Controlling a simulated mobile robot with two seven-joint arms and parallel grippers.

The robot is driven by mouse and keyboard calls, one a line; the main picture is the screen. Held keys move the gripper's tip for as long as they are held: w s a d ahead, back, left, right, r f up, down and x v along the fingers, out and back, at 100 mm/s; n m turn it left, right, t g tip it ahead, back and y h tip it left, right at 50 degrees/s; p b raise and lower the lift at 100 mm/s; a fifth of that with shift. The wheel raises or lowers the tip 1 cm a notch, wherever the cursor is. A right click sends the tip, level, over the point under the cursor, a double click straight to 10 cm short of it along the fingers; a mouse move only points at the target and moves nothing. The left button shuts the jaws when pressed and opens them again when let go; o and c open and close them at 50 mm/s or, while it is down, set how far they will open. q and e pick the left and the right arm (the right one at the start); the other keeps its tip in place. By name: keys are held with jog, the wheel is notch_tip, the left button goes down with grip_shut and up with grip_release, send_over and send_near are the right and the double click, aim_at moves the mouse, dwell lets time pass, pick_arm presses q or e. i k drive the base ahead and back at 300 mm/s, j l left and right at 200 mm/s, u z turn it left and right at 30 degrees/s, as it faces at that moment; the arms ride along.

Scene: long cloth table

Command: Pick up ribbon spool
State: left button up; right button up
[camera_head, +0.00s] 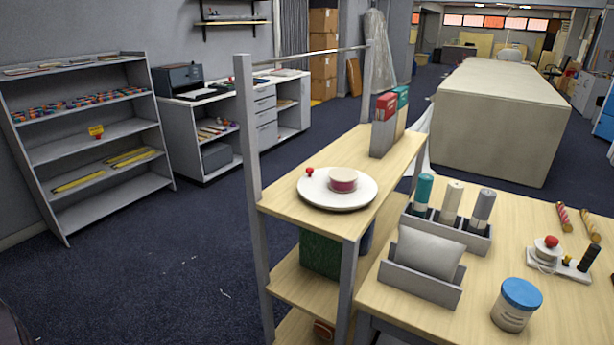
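A small round spool with a pink side and cream top (343,180), which looks like the ribbon spool, lies flat on a white round plate (322,199). The plate sits on the top wooden shelf (375,150) of a grey-framed rack. A small red ball (309,172) is at the plate's left rim. Neither of my grippers is in view.
Right of the rack, a wooden table holds a grey bin with a white pouch (428,251), several capped tubes in a holder (450,203), a blue-lidded jar (516,304) and a small white tray (570,271). Red and teal binders (385,106) stand behind the plate. Open floor lies left.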

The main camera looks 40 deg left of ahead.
aim_at(343, 179)
jog(key=u, duration=0.95)
